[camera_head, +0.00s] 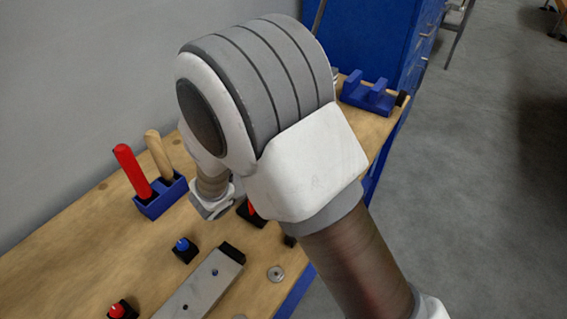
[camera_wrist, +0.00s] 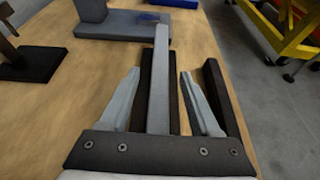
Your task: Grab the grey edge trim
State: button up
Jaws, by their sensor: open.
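In the wrist view a long, narrow grey strip, apparently the grey edge trim (camera_wrist: 158,85), runs away from me between the two fingers of my gripper (camera_wrist: 159,73). The fingers are open, one on each side of the strip, with a visible gap on both sides. A dark bar (camera_wrist: 145,85) lies alongside the strip on its left. The near end of the strip is hidden by my gripper's body. In the head view my own arm covers the middle of the bench, and I cannot make out the trim or the fingertips there.
The wooden bench (camera_head: 70,235) holds a blue holder (camera_head: 163,198) with red and wooden handles, a metal plate (camera_head: 205,285) and small knobs. A black bar (camera_wrist: 219,90) lies right of my fingers. A grey block (camera_wrist: 118,25) stands beyond. The bench's right edge is close.

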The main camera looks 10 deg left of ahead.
grip_shut()
dwell(0.3)
dwell(0.3)
